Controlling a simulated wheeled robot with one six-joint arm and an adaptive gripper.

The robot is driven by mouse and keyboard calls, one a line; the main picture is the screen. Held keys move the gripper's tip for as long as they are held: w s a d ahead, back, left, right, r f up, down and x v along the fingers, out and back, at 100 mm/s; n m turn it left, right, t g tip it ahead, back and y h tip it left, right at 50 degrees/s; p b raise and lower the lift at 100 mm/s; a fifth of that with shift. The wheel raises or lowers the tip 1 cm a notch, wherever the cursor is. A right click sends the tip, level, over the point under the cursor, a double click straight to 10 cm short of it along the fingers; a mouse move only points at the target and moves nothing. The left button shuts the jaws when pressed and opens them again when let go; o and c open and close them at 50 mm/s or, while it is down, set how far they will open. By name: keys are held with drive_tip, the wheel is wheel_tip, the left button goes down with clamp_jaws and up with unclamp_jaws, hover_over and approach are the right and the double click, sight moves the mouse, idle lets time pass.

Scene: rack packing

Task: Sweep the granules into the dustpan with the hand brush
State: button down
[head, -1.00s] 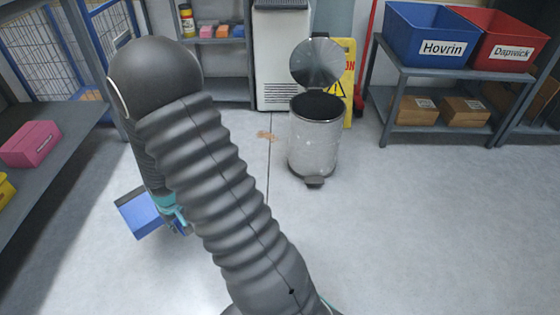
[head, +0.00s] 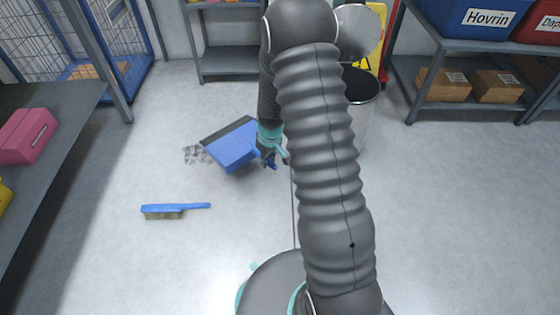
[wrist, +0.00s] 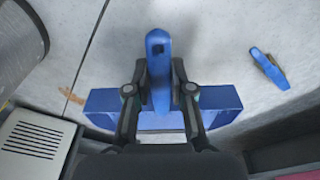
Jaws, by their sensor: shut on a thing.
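A blue dustpan (head: 229,156) with a dark lip shows left of my arm in the head view, its lip toward the upper left. My gripper (head: 273,155) is shut on its handle; the wrist view shows the handle (wrist: 157,48) between the fingers (wrist: 160,75) and the pan (wrist: 220,108) beyond. I cannot tell whether the pan touches the floor. A patch of small grey bits (head: 192,155), seemingly the granules, appears right beside the pan's left end. The blue hand brush (head: 176,209) lies on the floor at lower left, apart from my gripper; the wrist view shows it too (wrist: 267,68).
A pedal bin (head: 361,90) is partly behind my arm. A small brown patch (wrist: 72,97) marks the floor in the wrist view. Floor around the brush is clear.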

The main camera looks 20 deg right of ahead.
drive_tip(key=shift+w+d+f+n+y+b, duration=0.15)
drive_tip(key=shift+w+d+f+n+b, duration=0.6)
drive_tip(key=shift+f, duration=2.1)
drive_tip(key=shift+w+d+f+n+y+b, duration=0.1)
drive_tip(key=shift+w+d+f+n+b, duration=0.65)
drive_tip(key=shift+f, duration=2.05)
drive_tip(key=shift+w+d+f+n+y+b, duration=0.15)
drive_tip(key=shift+d+f+n+b, duration=0.25)
drive_tip(key=shift+d+f+n, duration=1.6)
drive_tip(key=shift+a+f+m, duration=0.25)
drive_tip(key=shift+f+m, duration=0.1)
drive_tip(key=shift+f, duration=0.25)
drive_tip(key=shift+a+f+m, duration=0.25)
drive_tip(key=shift+f+m, duration=0.15)
drive_tip(key=shift+f, duration=0.2)
drive_tip(key=shift+a+f+m, duration=0.25)
drive_tip(key=shift+f+m, duration=0.1)
drive_tip(key=shift+f, duration=0.25)
drive_tip(key=c, duration=0.9)
unclamp_jaws()
drive_tip(key=r, duration=0.4)
drive_tip(key=s+r, duration=0.1)
drive_tip(key=r, duration=0.3)
drive_tip(key=d+r, duration=0.1)
drive_tip(key=r, duration=0.3)
drive_tip(key=shift+s+d, duration=0.1)
drive_tip(key=shift+s, duration=0.05)
